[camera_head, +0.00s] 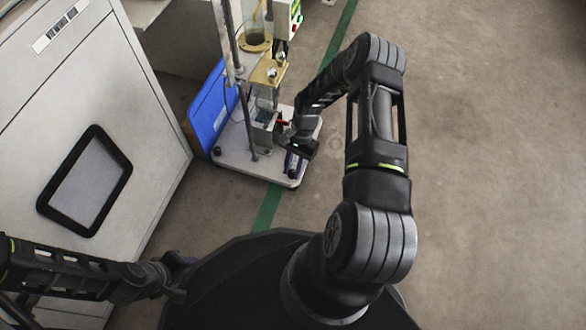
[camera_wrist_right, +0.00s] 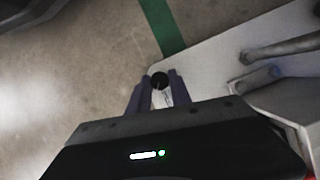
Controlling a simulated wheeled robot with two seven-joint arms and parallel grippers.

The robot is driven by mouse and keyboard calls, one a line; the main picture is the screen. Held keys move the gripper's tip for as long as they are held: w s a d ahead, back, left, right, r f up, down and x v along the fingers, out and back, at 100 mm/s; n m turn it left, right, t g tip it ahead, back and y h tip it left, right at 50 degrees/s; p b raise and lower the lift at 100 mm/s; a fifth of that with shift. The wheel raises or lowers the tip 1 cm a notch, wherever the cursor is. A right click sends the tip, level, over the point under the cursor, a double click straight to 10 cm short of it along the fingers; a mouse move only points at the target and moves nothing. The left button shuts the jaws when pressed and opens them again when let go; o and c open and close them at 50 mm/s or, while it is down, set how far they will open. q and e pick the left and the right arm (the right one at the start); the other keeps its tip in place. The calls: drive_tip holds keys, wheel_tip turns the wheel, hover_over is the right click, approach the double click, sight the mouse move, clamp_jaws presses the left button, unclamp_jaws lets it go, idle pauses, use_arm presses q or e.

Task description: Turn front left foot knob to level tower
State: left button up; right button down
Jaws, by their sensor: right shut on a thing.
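The tower (camera_head: 233,70) is a tall frame with metal posts on a pale base plate (camera_head: 232,150). In the right wrist view, a round black foot knob (camera_wrist_right: 159,79) sits at the corner of the pale plate (camera_wrist_right: 205,55). My right gripper (camera_wrist_right: 158,90) is shut on this knob, with one finger on each side. In the head view, my right gripper (camera_head: 294,164) is at the plate's near right corner, and the arm and hand hide the knob. My left gripper (camera_head: 182,278) is low at the left, away from the tower, empty with its fingers apart.
A blue panel (camera_head: 212,105) stands against the tower's left side. A large grey cabinet (camera_head: 150,135) fills the left. A green floor stripe (camera_head: 267,208) runs past the base plate. The floor (camera_head: 490,150) on the right is clear.

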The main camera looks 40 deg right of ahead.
idle(0.3)
drive_tip(key=c, duration=1.2)
unclamp_jaws()
drive_tip(key=shift+r, duration=0.1)
drive_tip(key=p+v, duration=0.3)
drive_tip(key=v, duration=0.4)
drive_tip(key=shift+d+r, duration=0.1)
drive_tip(key=shift+r, duration=0.25)
